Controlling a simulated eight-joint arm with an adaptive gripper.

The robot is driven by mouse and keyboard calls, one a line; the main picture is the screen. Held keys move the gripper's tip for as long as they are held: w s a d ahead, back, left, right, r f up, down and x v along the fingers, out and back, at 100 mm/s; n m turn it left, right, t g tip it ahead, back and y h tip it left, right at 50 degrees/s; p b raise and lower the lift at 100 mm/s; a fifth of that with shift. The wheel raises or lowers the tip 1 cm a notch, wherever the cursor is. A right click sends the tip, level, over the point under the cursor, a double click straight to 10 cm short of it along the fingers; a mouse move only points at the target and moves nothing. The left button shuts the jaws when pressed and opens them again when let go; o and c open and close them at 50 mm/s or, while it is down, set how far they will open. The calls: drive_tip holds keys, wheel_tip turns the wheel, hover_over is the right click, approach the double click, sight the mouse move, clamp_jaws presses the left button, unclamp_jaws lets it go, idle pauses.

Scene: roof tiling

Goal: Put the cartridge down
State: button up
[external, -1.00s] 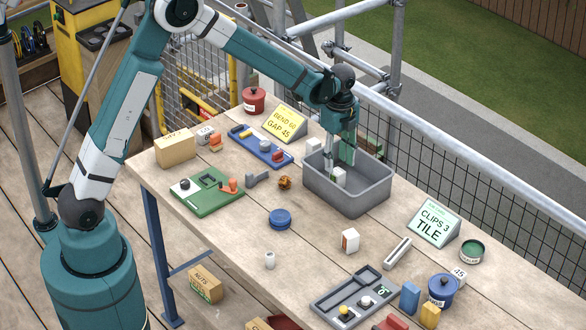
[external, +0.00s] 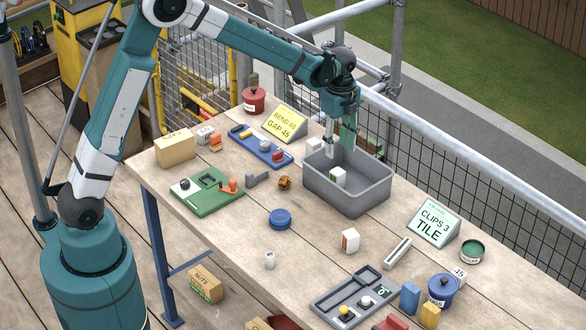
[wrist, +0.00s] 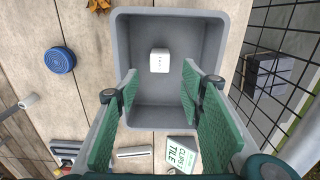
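A small white block (external: 338,177), which I take to be the cartridge, rests on the floor of the grey bin (external: 348,201). In the wrist view the white block (wrist: 159,60) shows its small printed face and lies toward the upper middle of the bin (wrist: 228,40), apart from my fingers. My gripper (external: 339,147) is above the bin with its fingers spread. In the wrist view my gripper (wrist: 160,90) has its two green pads wide apart with nothing between them.
A blue round lid (external: 280,219) and another white block (external: 350,240) lie on the table in front of the bin. A blue tray (external: 262,150) is to its left. The green sign (external: 434,223) stands to its right. A scaffold rail and mesh run behind.

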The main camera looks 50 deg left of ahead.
drive_tip(key=shift+r, duration=0.1)
drive_tip(key=s+a+r+n+t, duration=0.2)
drive_tip(key=s+a+r+n, duration=0.2)
drive_tip(key=s+r, duration=0.5)
drive_tip(key=s+a+r+n+t, duration=0.1)
drive_tip(key=s+a+r+n, duration=0.35)
drive_tip(key=s+r, duration=0.5)
drive_tip(key=s+a+n+t, duration=0.2)
drive_tip(key=s+n, duration=0.2)
drive_tip(key=s, duration=0.7)
drive_tip(key=s+a+n+t, duration=0.2)
drive_tip(key=s+n, duration=0.3)
drive_tip(key=s, duration=0.6)
drive_tip(key=shift+s+a+f, duration=0.15)
drive_tip(key=shift+a+f, duration=0.25)
drive_tip(key=shift+a, duration=0.35)
drive_tip(key=shift+o, duration=0.3)
drive_tip(key=shift+n, duration=0.25)
